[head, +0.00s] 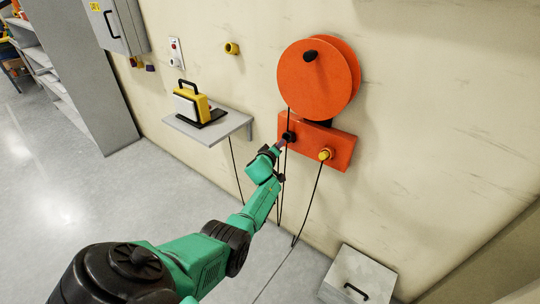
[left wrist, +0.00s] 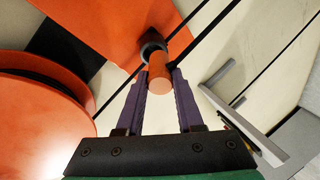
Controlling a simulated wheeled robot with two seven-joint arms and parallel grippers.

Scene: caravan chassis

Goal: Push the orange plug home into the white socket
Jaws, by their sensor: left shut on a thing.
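The orange plug (left wrist: 158,82) shows between the purple fingers of my left gripper (left wrist: 160,98) in the left wrist view. The gripper is shut on it. The plug's far end meets a black round fitting (left wrist: 151,45) on the orange panel; how deep it sits there is hidden. In the head view my left gripper (head: 281,146) is at the left part of the orange panel (head: 343,147), and the plug is mostly hidden. A white plate (head: 176,54) with round fittings is on the wall at upper left, likely the white socket. My right gripper is not in view.
An orange reel (head: 315,82) is above the panel. A yellow plug (head: 326,154) is at the panel's right, with black cables hanging below. A grey shelf (head: 217,128) holds a yellow lamp (head: 191,101). A yellow fitting (head: 232,48) is on the wall. A grey box (head: 357,276) stands below.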

